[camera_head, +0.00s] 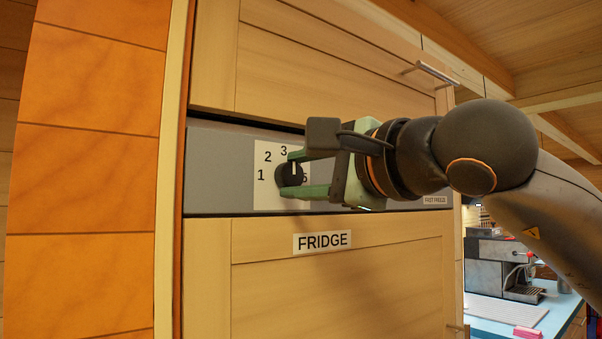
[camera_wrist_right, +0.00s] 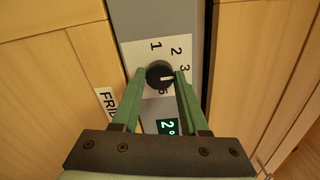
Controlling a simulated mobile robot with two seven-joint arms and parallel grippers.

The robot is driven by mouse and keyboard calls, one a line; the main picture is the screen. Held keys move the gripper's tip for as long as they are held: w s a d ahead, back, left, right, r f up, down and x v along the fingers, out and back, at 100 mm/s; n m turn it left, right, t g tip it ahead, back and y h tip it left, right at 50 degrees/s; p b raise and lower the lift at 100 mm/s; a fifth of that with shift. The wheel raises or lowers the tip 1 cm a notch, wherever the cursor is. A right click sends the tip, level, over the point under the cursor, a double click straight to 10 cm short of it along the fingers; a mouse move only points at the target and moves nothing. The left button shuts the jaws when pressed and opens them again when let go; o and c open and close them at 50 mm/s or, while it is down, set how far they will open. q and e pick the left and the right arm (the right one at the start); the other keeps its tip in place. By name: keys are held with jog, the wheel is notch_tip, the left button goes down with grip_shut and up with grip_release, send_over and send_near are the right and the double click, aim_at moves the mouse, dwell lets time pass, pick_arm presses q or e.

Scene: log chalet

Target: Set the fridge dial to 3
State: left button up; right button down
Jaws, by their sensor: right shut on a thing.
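The fridge dial (camera_head: 288,176) is a round black knob with a white mark, on a white number plate (camera_head: 262,192) set in a grey panel. In the head view 1, 2, 3 and part of 5 show; 4 is hidden by my gripper. My right gripper (camera_head: 291,174) is shut on the dial, one green finger on each side. In the right wrist view the dial (camera_wrist_right: 160,74) sits between the fingertips (camera_wrist_right: 160,76). Its white mark points right, a little past 3, seemingly between 3 and the hidden 4. My left gripper is out of view.
A lit display (camera_wrist_right: 168,127) beside the dial reads 2 with a degree sign. A FRIDGE label (camera_head: 322,240) is on the wooden door below. A handled wooden door (camera_head: 330,65) is above. A coffee machine (camera_head: 503,265) stands at the right.

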jog(key=shift+c, duration=2.1)
grip_release()
jog(key=shift+s+d, duration=0.25)
jog(key=shift+s, duration=0.05)
pick_arm(q)
jog(key=b, duration=0.1)
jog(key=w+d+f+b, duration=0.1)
jog(key=b, duration=0.1)
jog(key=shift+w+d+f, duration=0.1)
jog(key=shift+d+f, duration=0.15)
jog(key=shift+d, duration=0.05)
pick_arm(e)
jog(key=v, duration=1.1)
jog(key=shift+s+d, duration=0.2)
jog(key=shift+s, duration=0.1)
